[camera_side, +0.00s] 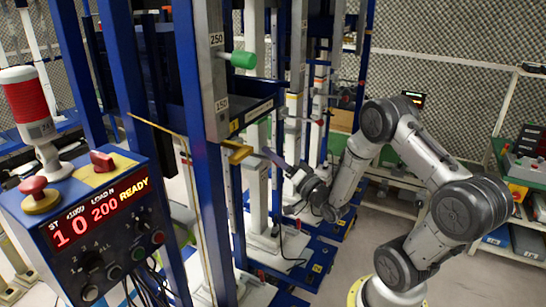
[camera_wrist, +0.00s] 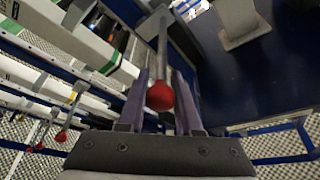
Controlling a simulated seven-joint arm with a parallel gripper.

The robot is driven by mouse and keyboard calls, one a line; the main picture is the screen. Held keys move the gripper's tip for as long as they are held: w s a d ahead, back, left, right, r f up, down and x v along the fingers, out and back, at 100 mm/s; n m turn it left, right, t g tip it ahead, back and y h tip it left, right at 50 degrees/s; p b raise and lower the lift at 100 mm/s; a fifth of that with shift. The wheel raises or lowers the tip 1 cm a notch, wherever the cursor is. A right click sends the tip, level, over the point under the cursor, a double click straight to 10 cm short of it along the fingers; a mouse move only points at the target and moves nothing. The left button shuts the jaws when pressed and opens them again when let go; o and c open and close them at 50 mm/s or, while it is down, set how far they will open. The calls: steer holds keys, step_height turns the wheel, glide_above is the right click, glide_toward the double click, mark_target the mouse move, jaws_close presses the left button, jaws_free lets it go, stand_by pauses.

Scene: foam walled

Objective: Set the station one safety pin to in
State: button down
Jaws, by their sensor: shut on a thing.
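My gripper (camera_side: 272,157) is at the nearest blue frame, beside a yellow bracket (camera_side: 238,152) on the white upright. In the wrist view its fingers (camera_wrist: 160,85) are shut on the red ball knob (camera_wrist: 160,97) of a thin grey rod, the safety pin (camera_wrist: 162,50). The rod runs away from the fingers towards the structure ahead. The red knob is hidden in the side view, and how deep the pin's far end sits cannot be told.
A blue control box (camera_side: 95,225) at left reads "1 0 200 READY" and has knobs and buttons. Other frames with red-knobbed rods (camera_side: 320,122) stand behind. Blue posts (camera_side: 205,190) crowd the gripper's left. Open floor (camera_side: 335,260) lies in front of my base.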

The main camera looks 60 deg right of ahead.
stand_by(0.8)
steer(key=w, duration=0.9)
steer(key=c, duration=0.6)
jaws_free()
steer(key=v, duration=1.4)
steer(key=shift+r, duration=0.1)
